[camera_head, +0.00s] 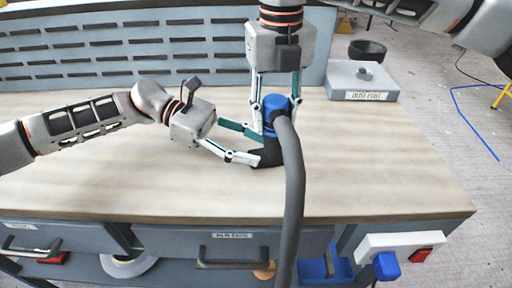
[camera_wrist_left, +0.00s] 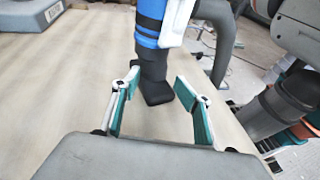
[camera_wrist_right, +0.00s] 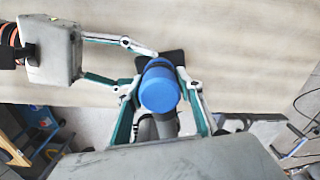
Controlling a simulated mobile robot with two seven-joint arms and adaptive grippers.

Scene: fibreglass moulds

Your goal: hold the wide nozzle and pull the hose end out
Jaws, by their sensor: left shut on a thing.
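The black wide nozzle (camera_head: 267,155) stands on the table with its foot flat on the top. It also shows in the left wrist view (camera_wrist_left: 155,82). The blue hose end (camera_head: 275,103) sits at the nozzle's top, and the grey hose (camera_head: 292,190) runs from it over the table's front edge. My left gripper (camera_head: 258,145) is shut on the nozzle, low and from the left. My right gripper (camera_wrist_right: 160,88) comes from above, with one finger on each side of the blue hose end (camera_wrist_right: 160,92). Whether its fingers press on it cannot be told.
A grey box (camera_head: 362,80) with a label and a round hole stands at the table's back right. A slotted panel (camera_head: 140,45) runs along the back. A white power strip (camera_head: 400,246) with a blue plug is on the front right. The tabletop's left and right parts are clear.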

